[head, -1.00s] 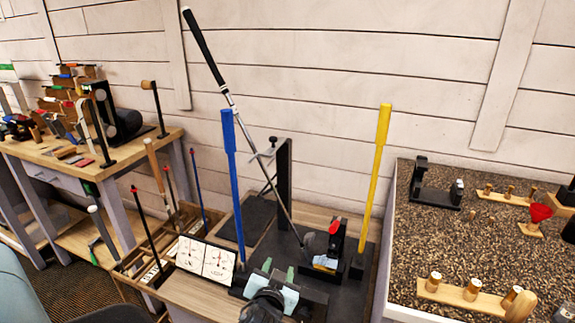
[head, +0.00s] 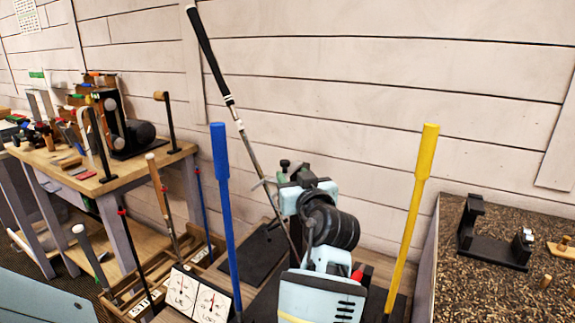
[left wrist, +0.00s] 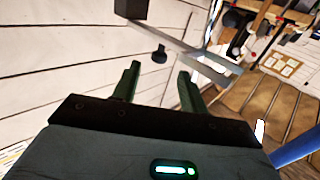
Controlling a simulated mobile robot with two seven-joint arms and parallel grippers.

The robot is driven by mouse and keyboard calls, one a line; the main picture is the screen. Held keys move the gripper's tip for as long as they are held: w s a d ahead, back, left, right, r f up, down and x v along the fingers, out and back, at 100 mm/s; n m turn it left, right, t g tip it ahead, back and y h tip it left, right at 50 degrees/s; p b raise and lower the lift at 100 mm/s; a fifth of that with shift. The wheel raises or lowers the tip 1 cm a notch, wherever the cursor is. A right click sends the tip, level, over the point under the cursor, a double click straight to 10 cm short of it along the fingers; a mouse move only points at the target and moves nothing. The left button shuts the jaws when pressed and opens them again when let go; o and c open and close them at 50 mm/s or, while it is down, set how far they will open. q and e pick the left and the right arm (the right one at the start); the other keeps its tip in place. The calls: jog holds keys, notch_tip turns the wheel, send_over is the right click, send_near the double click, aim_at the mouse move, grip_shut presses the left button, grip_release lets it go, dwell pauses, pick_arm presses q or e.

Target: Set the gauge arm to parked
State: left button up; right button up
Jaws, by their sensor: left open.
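The gauge arm is a thin silver bar; a short piece of it (head: 262,183) shows left of my gripper in the head view. In the left wrist view the bar (left wrist: 190,50) runs from a black post (left wrist: 130,8) down to the right, with a dark knob (left wrist: 158,53) beside it. My left gripper (head: 302,174) is at the top of the post and covers much of it. Its green fingers (left wrist: 159,72) are apart and empty, pointing toward the bar and knob; I cannot tell whether they touch. My right gripper is not in view.
A golf club with black grip (head: 206,52) leans beside my left arm. A blue pole (head: 221,180) and a yellow pole (head: 412,215) stand either side. Two dial cards (head: 197,297) are at front. A cluttered wooden bench (head: 95,183) is left; a speckled counter (head: 450,225) right.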

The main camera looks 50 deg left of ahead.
aim_at(287, 167)
pick_arm(q)
jog(key=shift+p+x, duration=0.6)
jog(key=shift+x, duration=3.3)
grip_shut()
